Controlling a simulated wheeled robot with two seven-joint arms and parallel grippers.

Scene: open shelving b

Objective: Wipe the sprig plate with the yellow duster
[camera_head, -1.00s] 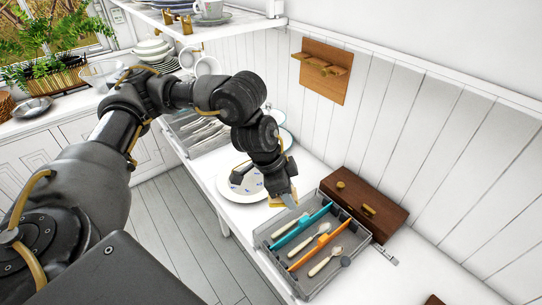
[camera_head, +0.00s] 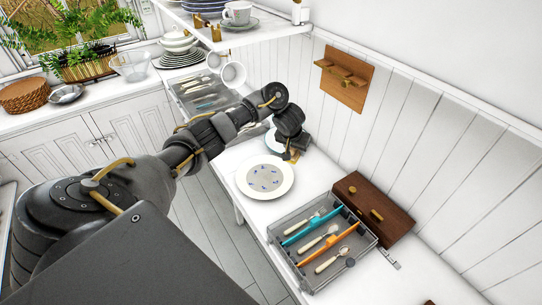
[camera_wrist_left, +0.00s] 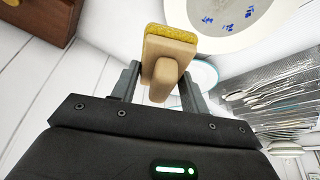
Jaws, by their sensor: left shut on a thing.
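The sprig plate (camera_head: 265,177), cream with small blue sprigs, lies flat on the white counter, its top bare. It also shows at the top right of the left wrist view (camera_wrist_left: 238,18). My left gripper (camera_head: 291,155) is above the counter just behind and right of the plate. In the left wrist view my left gripper (camera_wrist_left: 160,78) is shut on the wooden handle of the yellow duster (camera_wrist_left: 172,35). The duster's yellow pad faces away from the gripper, beside the plate's rim and apart from its sprigged middle. My right gripper is not in view.
A grey cutlery tray (camera_head: 286,262) with spoons and coloured dividers stands right of the plate. A brown wooden box (camera_head: 373,205) is behind it. A blue-rimmed plate (camera_head: 270,141) is partly hidden by my arm. A shelf (camera_head: 245,38) overhangs the back.

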